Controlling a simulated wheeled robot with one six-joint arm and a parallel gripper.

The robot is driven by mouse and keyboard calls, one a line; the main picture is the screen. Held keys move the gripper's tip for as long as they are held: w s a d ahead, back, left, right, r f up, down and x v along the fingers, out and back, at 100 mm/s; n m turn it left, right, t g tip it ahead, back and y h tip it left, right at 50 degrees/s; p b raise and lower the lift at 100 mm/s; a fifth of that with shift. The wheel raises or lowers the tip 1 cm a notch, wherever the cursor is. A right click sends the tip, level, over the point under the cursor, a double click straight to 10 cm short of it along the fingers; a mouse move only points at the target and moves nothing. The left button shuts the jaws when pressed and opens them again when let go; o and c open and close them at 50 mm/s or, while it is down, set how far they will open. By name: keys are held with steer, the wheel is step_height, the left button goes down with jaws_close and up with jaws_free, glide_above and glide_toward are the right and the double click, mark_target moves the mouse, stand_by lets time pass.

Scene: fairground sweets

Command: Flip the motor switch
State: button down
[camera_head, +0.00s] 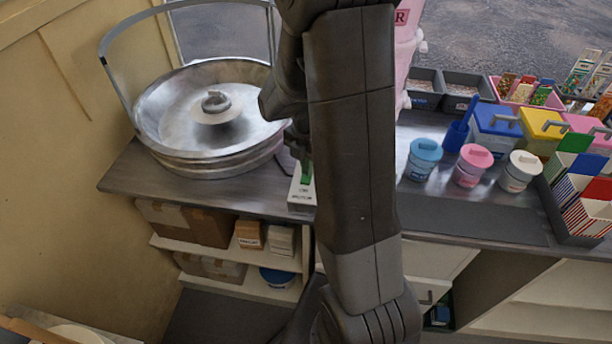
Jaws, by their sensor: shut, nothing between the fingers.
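The motor switch is a small pale box (302,193) at the front edge of the counter, just right of the big metal bowl. My gripper (298,153) is shut and empty, pointing down right above the green lever. My arm covers part of the gripper and the right side of the switch box. I cannot tell whether the fingertips touch the lever.
A round metal bowl (165,112) with a spinner head (216,106) and clear guard fills the counter's left. Right of my arm stand blue (424,159), pink (473,165) and white (521,171) tubs. Shelves with boxes (185,222) lie below.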

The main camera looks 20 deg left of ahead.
step_height(320, 180, up, 7)
steer(key=p, duration=0.4)
steer(key=shift+f, duration=0.2)
